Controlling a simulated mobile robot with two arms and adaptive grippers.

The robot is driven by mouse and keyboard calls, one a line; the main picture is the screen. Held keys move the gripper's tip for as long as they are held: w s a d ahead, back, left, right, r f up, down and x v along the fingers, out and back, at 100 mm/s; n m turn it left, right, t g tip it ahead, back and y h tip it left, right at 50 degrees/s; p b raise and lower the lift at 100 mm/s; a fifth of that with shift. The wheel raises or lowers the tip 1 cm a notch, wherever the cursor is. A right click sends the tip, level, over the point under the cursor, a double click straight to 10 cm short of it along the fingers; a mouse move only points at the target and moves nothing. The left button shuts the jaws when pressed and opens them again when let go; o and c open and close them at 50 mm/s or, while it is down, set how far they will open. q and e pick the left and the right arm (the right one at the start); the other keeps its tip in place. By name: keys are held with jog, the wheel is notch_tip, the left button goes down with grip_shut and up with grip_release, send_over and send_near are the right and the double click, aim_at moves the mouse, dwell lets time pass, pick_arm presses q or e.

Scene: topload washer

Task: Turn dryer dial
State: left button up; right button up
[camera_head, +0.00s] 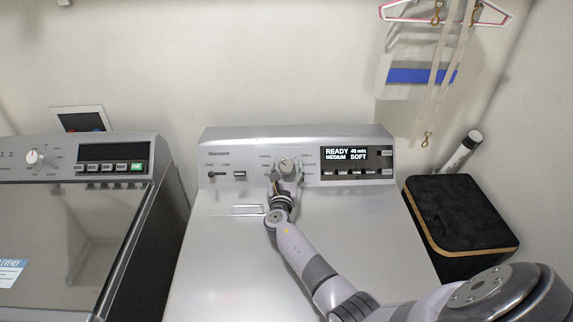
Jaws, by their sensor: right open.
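The dryer (215,265) is the grey machine in the middle, with a raised control panel at its back. Its round dial (285,164) sits on the panel, left of a lit display (347,154) reading "READY 46 min MEDIUM SOFT". My right arm comes in from the lower right over the dryer top. My right gripper (285,172) is open at the dial, with its fingers around or just in front of the dial's lower part. Contact cannot be made out. My left gripper is not in view.
A washer (70,225) with a glass lid and its own white dial (33,157) stands at the left, apart from the dryer. A black box (462,210) and a white tube (461,150) are at the right. A hanger (440,12) with straps hangs on the wall.

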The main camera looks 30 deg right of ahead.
jog(key=shift+x, duration=0.95)
jog(key=shift+w+d, duration=0.15)
jog(key=shift+w, duration=0.1)
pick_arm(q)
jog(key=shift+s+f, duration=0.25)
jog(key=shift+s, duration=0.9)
pick_arm(e)
jog(key=c, duration=1.1)
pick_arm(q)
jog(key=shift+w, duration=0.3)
pick_arm(e)
jog(key=shift+c, duration=0.2)
pick_arm(q)
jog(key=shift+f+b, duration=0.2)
jog(key=shift+b, duration=0.1)
pick_arm(e)
jog(key=shift+f+m+h, duration=0.1)
jog(key=shift+m+h, duration=0.2)
